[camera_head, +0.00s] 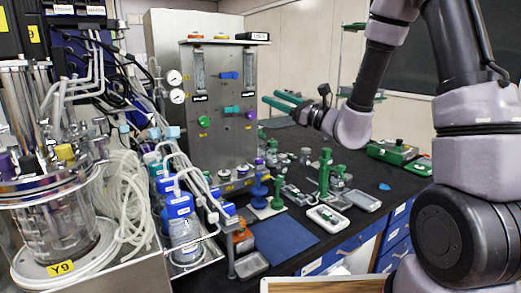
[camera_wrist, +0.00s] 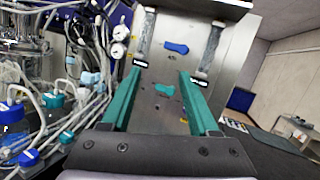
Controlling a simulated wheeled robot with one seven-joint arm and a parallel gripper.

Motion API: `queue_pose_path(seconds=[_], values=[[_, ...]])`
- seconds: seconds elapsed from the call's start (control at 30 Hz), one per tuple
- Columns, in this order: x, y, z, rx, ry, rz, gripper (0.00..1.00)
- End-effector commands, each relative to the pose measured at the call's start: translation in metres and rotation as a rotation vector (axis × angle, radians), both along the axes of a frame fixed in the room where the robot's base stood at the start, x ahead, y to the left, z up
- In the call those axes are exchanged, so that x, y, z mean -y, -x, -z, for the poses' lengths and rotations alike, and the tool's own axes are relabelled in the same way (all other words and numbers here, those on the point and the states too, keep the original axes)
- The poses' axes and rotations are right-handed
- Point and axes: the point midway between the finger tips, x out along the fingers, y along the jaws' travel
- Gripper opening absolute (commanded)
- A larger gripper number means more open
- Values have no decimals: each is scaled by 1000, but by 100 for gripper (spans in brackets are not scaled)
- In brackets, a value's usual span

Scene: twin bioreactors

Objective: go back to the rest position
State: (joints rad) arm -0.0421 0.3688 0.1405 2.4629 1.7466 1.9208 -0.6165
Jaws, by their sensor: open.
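My gripper (camera_head: 280,101) is in the head view, with green fingers spread apart, held above the dark bench and pointing left toward the steel control panel (camera_head: 215,150). In the wrist view my gripper (camera_wrist: 160,100) shows both green fingers apart with nothing between them. The steel panel (camera_wrist: 150,110) fills the background behind the fingers, with a blue knob and a green knob on it. From these views I cannot tell the exact gap between the fingertips and the panel, but no contact shows.
A glass bioreactor (camera_head: 55,215) with coiled clear tubing (camera_head: 125,195) stands at the left. Blue-capped bottles (camera_head: 180,215) stand beside it. Air above the right bench holds my arm.

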Motion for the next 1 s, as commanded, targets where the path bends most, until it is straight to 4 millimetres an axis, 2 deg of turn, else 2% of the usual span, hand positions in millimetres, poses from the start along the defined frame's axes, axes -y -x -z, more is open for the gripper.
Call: queue_pose_path(seconds=[0.03, 0.2, 0.33, 0.47, 0.6, 0.7, 0.87, 1.0], values=[[-8, 19, -15, 46, 53, -75, 61], [-26, 87, -35, 171, 277, -312, 61], [-24, 135, -34, 267, 485, -453, 61], [-9, 173, -25, 364, 720, -555, 61], [22, 202, -12, 469, 994, -619, 61], [50, 214, -5, 540, 1202, -632, 61], [105, 221, -4, 650, 1542, -602, 61], [151, 221, -16, 732, 1812, -536, 61]])
